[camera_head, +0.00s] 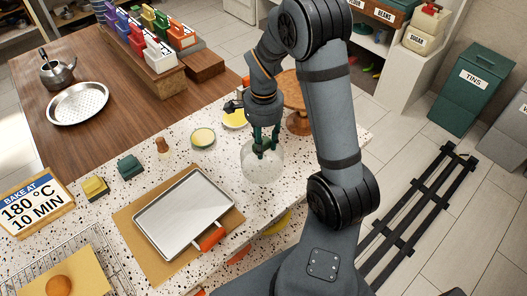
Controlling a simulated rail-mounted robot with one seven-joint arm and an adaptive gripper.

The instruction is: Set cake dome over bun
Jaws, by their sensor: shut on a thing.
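A clear glass cake dome (262,165) is near the middle of the speckled counter, left of my arm. My gripper (264,145) is shut on the top of the dome from above. I cannot tell whether its rim touches the counter. The round brown bun (59,286) sits at the bottom left on a pale yellow sheet (85,275). The bun is uncovered and far from my gripper.
A metal tray with an orange-gripped handle (184,215) lies between dome and bun. A yellow sponge (95,188), a green block (131,167), a small bowl (203,138) and a baking sign (36,203) stand nearby. A wooden stand (296,97) is behind my arm.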

